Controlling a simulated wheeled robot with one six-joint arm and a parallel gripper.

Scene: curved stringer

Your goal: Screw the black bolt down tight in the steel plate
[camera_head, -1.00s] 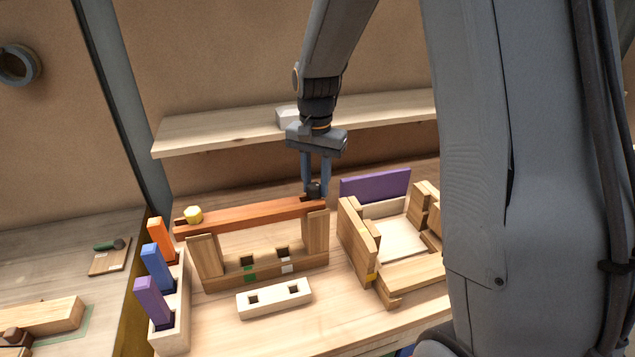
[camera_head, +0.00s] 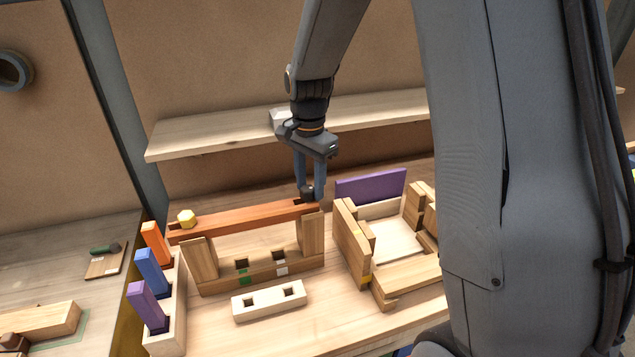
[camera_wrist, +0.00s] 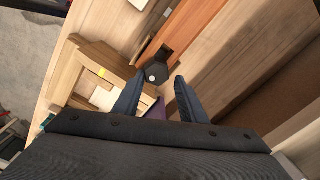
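The black bolt (camera_head: 307,194) stands at the right end of a long orange-brown beam (camera_head: 243,219). In the wrist view its dark head (camera_wrist: 157,72), with a small pale dot, shows at my fingertips, above a dark patch on the beam. No steel plate can be made out clearly; the dark patch may be part of it. My gripper (camera_head: 309,187) points down at the bolt, one finger on each side of the head. In the wrist view a thin gap seems to show by the right finger, and whether the fingers press the head cannot be told. The bolt's shank is hidden.
A yellow hex piece (camera_head: 186,218) sits on the beam's left end. A pale block with two holes (camera_head: 269,301) lies in front. Orange, blue and purple pegs (camera_head: 150,272) stand at left. A wooden frame (camera_head: 352,243) and purple board (camera_head: 371,187) are at right; a shelf (camera_head: 205,137) is behind.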

